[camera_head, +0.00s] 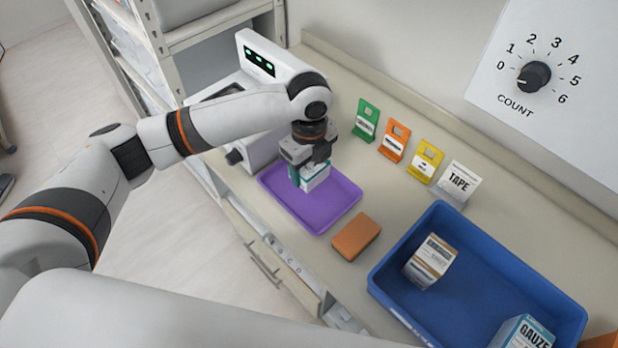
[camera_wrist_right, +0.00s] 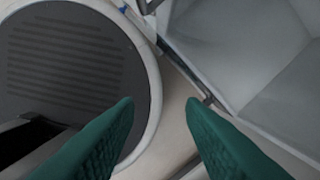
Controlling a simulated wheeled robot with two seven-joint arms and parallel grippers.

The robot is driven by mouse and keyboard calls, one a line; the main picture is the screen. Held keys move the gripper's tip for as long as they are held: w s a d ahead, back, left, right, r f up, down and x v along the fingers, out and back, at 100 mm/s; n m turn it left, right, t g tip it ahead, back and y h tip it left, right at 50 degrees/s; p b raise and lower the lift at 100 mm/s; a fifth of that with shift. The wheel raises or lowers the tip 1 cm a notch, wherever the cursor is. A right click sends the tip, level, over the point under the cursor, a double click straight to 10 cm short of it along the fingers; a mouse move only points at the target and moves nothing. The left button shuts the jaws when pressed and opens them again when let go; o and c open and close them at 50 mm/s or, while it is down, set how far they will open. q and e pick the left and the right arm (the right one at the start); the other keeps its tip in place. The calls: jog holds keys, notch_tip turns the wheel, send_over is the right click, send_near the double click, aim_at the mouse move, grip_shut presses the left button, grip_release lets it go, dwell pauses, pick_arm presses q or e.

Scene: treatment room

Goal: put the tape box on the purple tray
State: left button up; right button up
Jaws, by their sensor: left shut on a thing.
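My left gripper (camera_head: 306,160) is shut on a white and teal box (camera_head: 315,180) at the far end of the purple tray (camera_head: 318,217). I cannot tell whether the box touches the tray floor, and its label is too small to read. A brown and white box (camera_head: 430,262) sits in the blue bin (camera_head: 478,264); its label is not readable, so I cannot tell which box is the tape. A card reading TAPE (camera_head: 458,182) stands on the counter. My right gripper (camera_wrist_right: 160,108) shows in the right wrist view, with green fingers apart and nothing between them.
A white and teal GAUZE box (camera_head: 522,333) is in the near end of the bin. An orange-brown block (camera_head: 356,237) lies between tray and bin. Green (camera_head: 367,118), orange (camera_head: 395,140) and yellow (camera_head: 425,160) cards stand behind. A COUNT dial (camera_head: 534,76) is on the wall panel.

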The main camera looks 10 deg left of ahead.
pick_arm(q)
notch_tip(320, 180, down, 5)
jog(key=shift+r+p, duration=0.1)
jog(key=shift+p, duration=0.3)
jog(key=shift+f, duration=0.2)
jog(key=shift+f, duration=0.15)
jog(key=o, duration=1)
jog(key=shift+o, duration=0.2)
notch_tip(320, 180, up, 12)
jog(key=shift+r+b, duration=0.25)
jog(key=shift+b, duration=0.8)
